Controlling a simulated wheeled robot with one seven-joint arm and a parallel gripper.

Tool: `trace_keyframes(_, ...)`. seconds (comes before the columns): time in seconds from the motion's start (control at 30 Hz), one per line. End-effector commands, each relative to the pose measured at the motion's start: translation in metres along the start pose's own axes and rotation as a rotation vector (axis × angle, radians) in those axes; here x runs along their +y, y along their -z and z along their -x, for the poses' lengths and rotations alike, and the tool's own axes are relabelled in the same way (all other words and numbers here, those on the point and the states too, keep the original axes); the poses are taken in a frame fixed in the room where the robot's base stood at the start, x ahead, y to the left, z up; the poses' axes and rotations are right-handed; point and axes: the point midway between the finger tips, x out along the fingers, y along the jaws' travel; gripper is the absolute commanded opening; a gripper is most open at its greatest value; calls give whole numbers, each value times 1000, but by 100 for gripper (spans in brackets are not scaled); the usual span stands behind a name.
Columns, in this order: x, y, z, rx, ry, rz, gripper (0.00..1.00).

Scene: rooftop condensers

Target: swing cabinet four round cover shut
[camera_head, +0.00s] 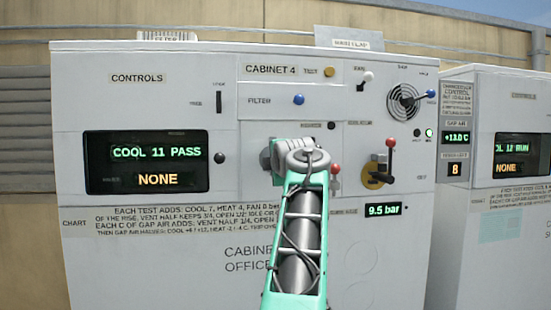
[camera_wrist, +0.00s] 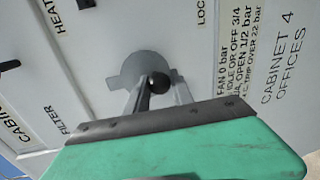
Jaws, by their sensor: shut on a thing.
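Cabinet four (camera_head: 220,220) stands straight ahead, its white front facing me. A grey round cover (camera_wrist: 140,66) with a side tab lies near its face in the wrist view. A small black knob (camera_wrist: 159,83) is in front of the cover's lower edge. My gripper (camera_wrist: 160,90) is shut on this knob, with its fingers at either side. In the head view my green arm and wrist hide most of this spot; a grey part, likely the cover (camera_head: 267,156), shows at their left. I cannot tell how far the cover is swung, or what lies behind it.
Right of my wrist are a red-tipped lever (camera_head: 336,170) and a red-knobbed handle on a yellow disc (camera_head: 376,172). A blue filter knob (camera_head: 299,99) is above. A display (camera_head: 146,162) reads "COOL 11 PASS". A second cabinet (camera_head: 505,220) stands close at the right.

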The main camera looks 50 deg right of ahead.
Motion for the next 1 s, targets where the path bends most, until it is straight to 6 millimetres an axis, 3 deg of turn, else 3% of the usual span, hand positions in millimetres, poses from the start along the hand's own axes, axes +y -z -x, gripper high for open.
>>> trace_keyframes(0.03, -8, -1, -5, 1, 15, -4, 31)
trace_keyframes(0.13, -7, -1, -4, 0, 13, -4, 37)
trace_keyframes(0.67, -2, -1, 0, -2, 3, -3, 37)
trace_keyframes(0.77, -2, -2, 8, -3, 2, -3, 37)
trace_keyframes(1.0, -3, -1, 58, -5, 0, -1, 37)
